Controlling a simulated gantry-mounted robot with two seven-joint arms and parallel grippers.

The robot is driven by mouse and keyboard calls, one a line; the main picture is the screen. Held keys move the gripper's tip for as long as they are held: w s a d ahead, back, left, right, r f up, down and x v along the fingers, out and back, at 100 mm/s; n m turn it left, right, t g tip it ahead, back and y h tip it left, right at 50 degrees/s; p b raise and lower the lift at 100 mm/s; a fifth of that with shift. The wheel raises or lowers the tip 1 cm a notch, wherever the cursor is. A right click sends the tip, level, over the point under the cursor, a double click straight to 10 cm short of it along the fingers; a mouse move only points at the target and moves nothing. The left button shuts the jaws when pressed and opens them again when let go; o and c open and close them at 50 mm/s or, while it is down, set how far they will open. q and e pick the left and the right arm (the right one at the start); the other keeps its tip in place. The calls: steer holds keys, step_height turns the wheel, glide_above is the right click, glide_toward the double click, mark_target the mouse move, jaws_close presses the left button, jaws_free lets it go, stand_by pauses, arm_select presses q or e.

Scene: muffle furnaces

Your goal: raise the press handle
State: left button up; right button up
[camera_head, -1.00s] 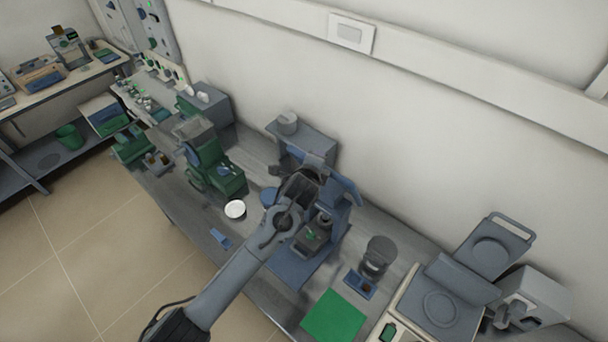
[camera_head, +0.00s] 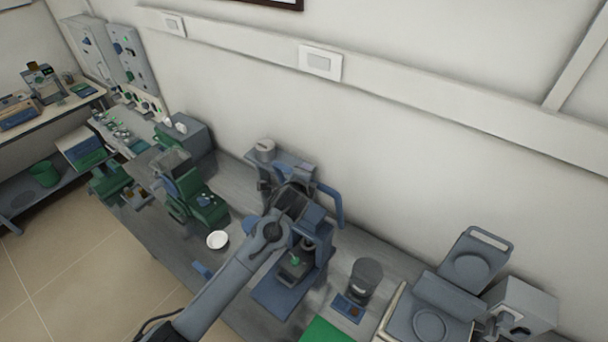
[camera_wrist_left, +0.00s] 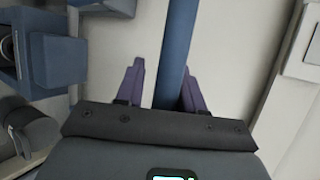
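The blue press (camera_head: 308,245) stands on the grey bench in the middle of the head view, partly hidden behind my left arm. Its blue bar-shaped handle (camera_head: 338,208) bends down at the press's upper right. My left gripper (camera_head: 292,200) is at the top of the press; its fingertips are hidden in this view. In the left wrist view, the two purple fingers of the left gripper (camera_wrist_left: 163,72) stand apart. The blue handle bar (camera_wrist_left: 177,50) runs between them, nearer the right finger, with a clear gap on the left. My right gripper is not in view.
A green machine (camera_head: 190,195) and a white dish (camera_head: 217,240) are left of the press. A dark cylindrical container (camera_head: 364,277) and a grey device with an open lid (camera_head: 470,258) are to its right. The wall runs close behind the bench.

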arm_select(q)
steer(key=shift+o, duration=0.7)
steer(key=shift+f, duration=0.1)
steer(key=shift+r, duration=0.2)
steer(key=b+v, duration=0.2)
steer(key=v, duration=0.8)
steer(key=shift+s, duration=0.35)
steer(key=shift+r, duration=0.1)
